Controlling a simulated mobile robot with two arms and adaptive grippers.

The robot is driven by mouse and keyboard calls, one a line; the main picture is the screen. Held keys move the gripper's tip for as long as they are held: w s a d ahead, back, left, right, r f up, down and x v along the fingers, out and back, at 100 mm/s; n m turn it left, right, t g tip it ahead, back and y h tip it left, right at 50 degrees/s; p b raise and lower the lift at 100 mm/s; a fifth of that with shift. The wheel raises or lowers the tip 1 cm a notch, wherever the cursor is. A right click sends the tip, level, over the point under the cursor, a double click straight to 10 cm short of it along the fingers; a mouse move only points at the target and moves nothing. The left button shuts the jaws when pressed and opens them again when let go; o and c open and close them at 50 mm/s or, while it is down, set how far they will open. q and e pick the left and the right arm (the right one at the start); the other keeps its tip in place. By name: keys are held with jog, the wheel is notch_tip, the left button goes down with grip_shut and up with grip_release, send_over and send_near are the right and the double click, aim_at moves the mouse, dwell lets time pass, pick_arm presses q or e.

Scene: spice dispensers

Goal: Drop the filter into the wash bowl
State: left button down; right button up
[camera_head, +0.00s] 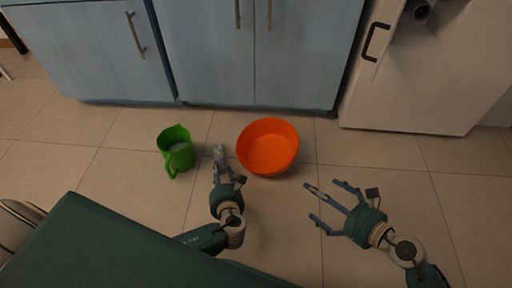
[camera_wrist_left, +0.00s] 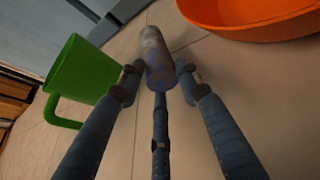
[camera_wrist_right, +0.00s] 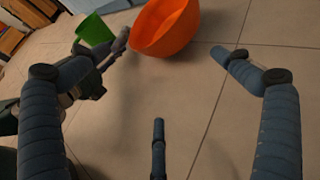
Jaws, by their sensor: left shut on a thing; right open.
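The filter (camera_head: 219,154) is a small greyish cylinder with mottled marks. My left gripper (camera_head: 220,172) is shut on it and holds it between the green jug and the bowl. In the left wrist view the filter (camera_wrist_left: 156,58) sticks out past the fingertips (camera_wrist_left: 158,80). The orange wash bowl (camera_head: 268,147) stands on the floor just right of the filter, apart from it; its inside looks empty. The bowl also shows in the left wrist view (camera_wrist_left: 250,18) and the right wrist view (camera_wrist_right: 165,28). My right gripper (camera_head: 328,203) is open and empty, right of and nearer than the bowl.
A green jug (camera_head: 176,150) with a handle stands on the floor left of my left gripper. Blue cabinets (camera_head: 220,60) stand behind, and a white cabinet (camera_head: 420,90) is at the back right. Tiled floor (camera_head: 380,160) is clear right of the bowl.

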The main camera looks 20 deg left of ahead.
jog(key=v, duration=0.4)
jog(key=shift+s+d+r, duration=0.15)
jog(key=shift+s+d, duration=0.05)
jog(key=shift+d, duration=0.1)
jog(key=shift+r, duration=0.1)
